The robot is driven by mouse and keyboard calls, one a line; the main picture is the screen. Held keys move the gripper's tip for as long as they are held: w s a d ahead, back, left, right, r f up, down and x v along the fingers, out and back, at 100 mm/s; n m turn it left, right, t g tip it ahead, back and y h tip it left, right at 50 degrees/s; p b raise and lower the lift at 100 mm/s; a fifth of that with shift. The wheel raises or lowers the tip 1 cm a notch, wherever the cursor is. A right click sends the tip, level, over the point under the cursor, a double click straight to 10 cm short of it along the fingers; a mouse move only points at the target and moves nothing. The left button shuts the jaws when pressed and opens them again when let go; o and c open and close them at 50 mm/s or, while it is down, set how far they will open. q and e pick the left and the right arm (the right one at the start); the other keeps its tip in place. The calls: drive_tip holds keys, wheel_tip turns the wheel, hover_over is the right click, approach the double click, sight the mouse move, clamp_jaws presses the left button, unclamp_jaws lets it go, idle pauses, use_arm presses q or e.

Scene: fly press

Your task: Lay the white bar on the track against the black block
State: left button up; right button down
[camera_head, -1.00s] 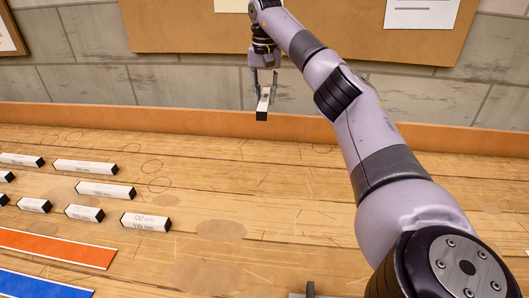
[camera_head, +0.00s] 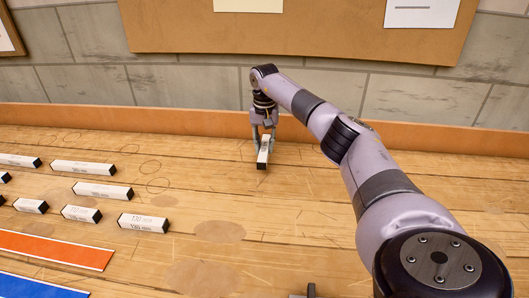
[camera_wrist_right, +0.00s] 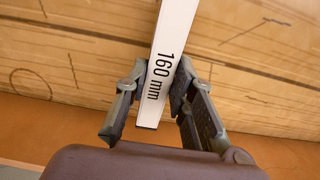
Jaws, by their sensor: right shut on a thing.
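My right gripper (camera_head: 264,143) is shut on a white bar (camera_head: 263,152) with a black end, low over the back part of the wooden table. In the right wrist view the bar (camera_wrist_right: 170,45) is marked "160 mm" and sits between the two fingers (camera_wrist_right: 160,88). The bar points roughly toward the viewer. I cannot tell whether it touches the table. The track and the black block do not show clearly. A small dark piece (camera_head: 311,290) peeks in at the bottom edge of the head view. My left gripper is not in view.
Several white bars with black ends lie on the left of the table, one marked 130 (camera_head: 143,223). An orange strip (camera_head: 50,248) and a blue strip (camera_head: 35,287) lie at the front left. A raised wooden edge (camera_head: 80,115) runs along the back. The table's middle is clear.

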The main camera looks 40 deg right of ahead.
sight(264, 147)
drive_tip(key=shift+f, duration=1.55)
drive_tip(key=c, duration=1.5)
unclamp_jaws()
drive_tip(key=shift+f, duration=0.1)
drive_tip(key=shift+o, duration=0.7)
